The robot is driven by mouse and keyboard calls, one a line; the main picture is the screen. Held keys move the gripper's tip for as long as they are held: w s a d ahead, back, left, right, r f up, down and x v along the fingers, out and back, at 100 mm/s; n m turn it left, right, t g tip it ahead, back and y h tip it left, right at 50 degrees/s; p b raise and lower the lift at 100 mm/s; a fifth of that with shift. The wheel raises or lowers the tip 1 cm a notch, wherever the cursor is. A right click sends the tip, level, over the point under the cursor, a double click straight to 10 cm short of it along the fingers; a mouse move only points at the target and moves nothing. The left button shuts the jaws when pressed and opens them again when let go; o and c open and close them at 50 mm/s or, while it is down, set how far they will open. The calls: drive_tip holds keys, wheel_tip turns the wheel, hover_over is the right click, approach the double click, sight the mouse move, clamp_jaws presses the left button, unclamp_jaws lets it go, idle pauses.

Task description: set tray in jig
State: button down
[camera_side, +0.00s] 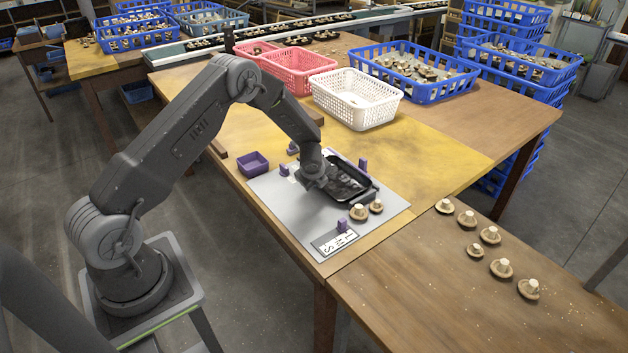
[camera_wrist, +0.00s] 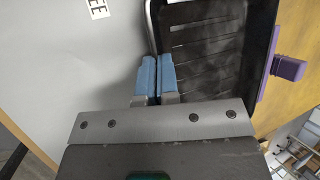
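The black tray (camera_side: 374,191) is over the grey jig plate (camera_side: 285,205) and appears empty. In the wrist view its slatted floor (camera_wrist: 205,40) fills the top middle. My gripper (camera_side: 318,182) is at the tray's left side. Its two blue fingers (camera_wrist: 157,78) are close together, with the tray's left wall running down between them. Purple posts stand on the plate: one (camera_side: 363,165) behind the tray, one (camera_side: 342,225) at the front, others at the left. One post (camera_wrist: 290,68) is close beside the tray's right wall in the wrist view. I cannot tell whether the tray rests flat.
Two mushrooms (camera_side: 359,212) (camera_side: 376,206) sit by the tray's near side. A purple box (camera_side: 253,163) is left of the plate. White (camera_side: 356,98), pink (camera_side: 299,70) and blue (camera_side: 414,72) baskets stand behind. Several mushrooms (camera_side: 490,235) are on the right table.

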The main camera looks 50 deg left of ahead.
drive_tip(key=c, duration=1.8)
unclamp_jaws()
drive_tip(key=shift+f, duration=0.15)
drive_tip(key=shift+o, duration=0.7)
drive_tip(key=s+d+r+n, duration=0.3)
drive_tip(key=s+d+r, duration=0.15)
drive_tip(key=r, duration=0.45)
drive_tip(key=s+d+r+n, duration=0.3)
drive_tip(key=s+d+r, duration=0.15)
drive_tip(key=r, duration=0.55)
drive_tip(key=s+d+r+n, duration=0.3)
drive_tip(key=s+r, duration=0.2)
drive_tip(key=r, duration=0.4)
drive_tip(key=s+d+r+n+h, duration=0.2)
drive_tip(key=s+d+r+n, duration=0.1)
drive_tip(key=s, duration=0.6)
drive_tip(key=s+d+r+n+t+h, duration=0.1)
drive_tip(key=s+d+r+n+h, duration=0.1)
drive_tip(key=s+d+n, duration=0.3)
drive_tip(key=s+d+r, duration=0.1)
drive_tip(key=s+d, duration=0.1)
drive_tip(key=s, duration=0.2)
drive_tip(key=shift+r+h, duration=0.3)
